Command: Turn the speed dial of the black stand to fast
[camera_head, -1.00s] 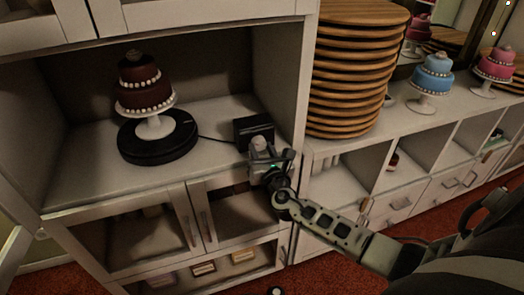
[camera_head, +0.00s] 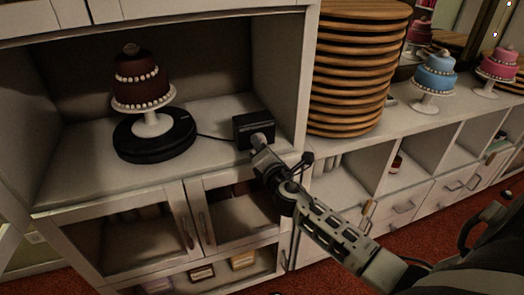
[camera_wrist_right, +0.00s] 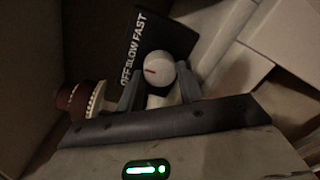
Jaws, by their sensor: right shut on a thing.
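The black stand (camera_head: 155,145) sits on the cabinet shelf and bears a dark red cake (camera_head: 140,85). A cable runs from it to a black control box (camera_head: 248,127). In the right wrist view the box face (camera_wrist_right: 128,45) reads OFF, SLOW, FAST. Its white round speed dial (camera_wrist_right: 166,66) has a red mark on its left side, toward the OFF end of the lettering. My right gripper (camera_head: 262,145) is at the box, its fingers (camera_wrist_right: 159,88) shut on the dial from both sides. My left gripper is not in view.
The cabinet's right wall (camera_head: 283,75) stands close beside the box. A stack of wooden boards (camera_head: 355,70) is to the right, with a blue cake (camera_head: 434,75) farther along. Glass doors (camera_head: 130,240) are below the shelf.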

